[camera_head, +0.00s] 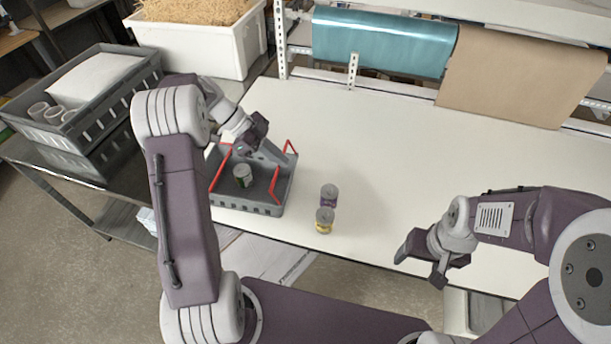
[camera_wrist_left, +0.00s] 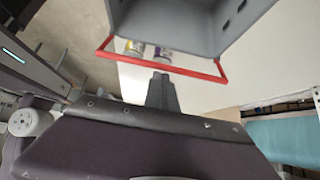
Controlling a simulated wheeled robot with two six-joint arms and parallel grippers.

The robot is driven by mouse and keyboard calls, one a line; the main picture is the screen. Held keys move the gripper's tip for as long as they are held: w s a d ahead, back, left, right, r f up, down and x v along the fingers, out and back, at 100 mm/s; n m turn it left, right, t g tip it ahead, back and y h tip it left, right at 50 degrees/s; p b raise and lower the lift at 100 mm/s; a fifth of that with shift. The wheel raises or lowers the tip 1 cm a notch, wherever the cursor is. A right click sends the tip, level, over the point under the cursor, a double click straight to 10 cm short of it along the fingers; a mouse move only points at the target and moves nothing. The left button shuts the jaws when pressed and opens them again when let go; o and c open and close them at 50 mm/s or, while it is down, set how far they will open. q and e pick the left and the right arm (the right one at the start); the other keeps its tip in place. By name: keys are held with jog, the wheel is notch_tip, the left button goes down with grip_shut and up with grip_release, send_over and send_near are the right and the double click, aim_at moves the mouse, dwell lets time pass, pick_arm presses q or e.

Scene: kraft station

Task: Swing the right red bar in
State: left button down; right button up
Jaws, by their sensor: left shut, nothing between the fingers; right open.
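A grey crate (camera_head: 236,206) stands at the front left of the white table, with a can (camera_head: 243,175) inside. The right red bar (camera_head: 274,186) is on the crate's right side; its middle is hidden behind my left gripper. The left red bar (camera_head: 220,167) is on the left side. My left gripper (camera_head: 279,157) is shut and empty, over the crate by the right bar. In the left wrist view, the shut fingers (camera_wrist_left: 161,84) point at a red bar (camera_wrist_left: 190,72) spanning beside the crate wall (camera_wrist_left: 180,25); I cannot tell whether they touch. My right gripper (camera_head: 421,265) is open and empty at the table's front right.
A purple can (camera_head: 329,196) and a yellow can (camera_head: 324,221) stand on the table right of the crate. A larger grey crate (camera_head: 90,130) and a white bin (camera_head: 200,45) are at the left. Teal (camera_head: 385,42) and brown rolls hang behind. The table's middle is clear.

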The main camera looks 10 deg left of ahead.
pick_arm(q)
jog(key=a+h, duration=0.1)
jog(key=r+h+b, duration=0.1)
jog(key=shift+a+h, duration=0.3)
jog(key=shift+a, duration=0.1)
pick_arm(e)
jog(key=f, duration=0.2)
jog(key=shift+a+f, duration=0.3)
pick_arm(q)
jog(key=shift+d, duration=0.1)
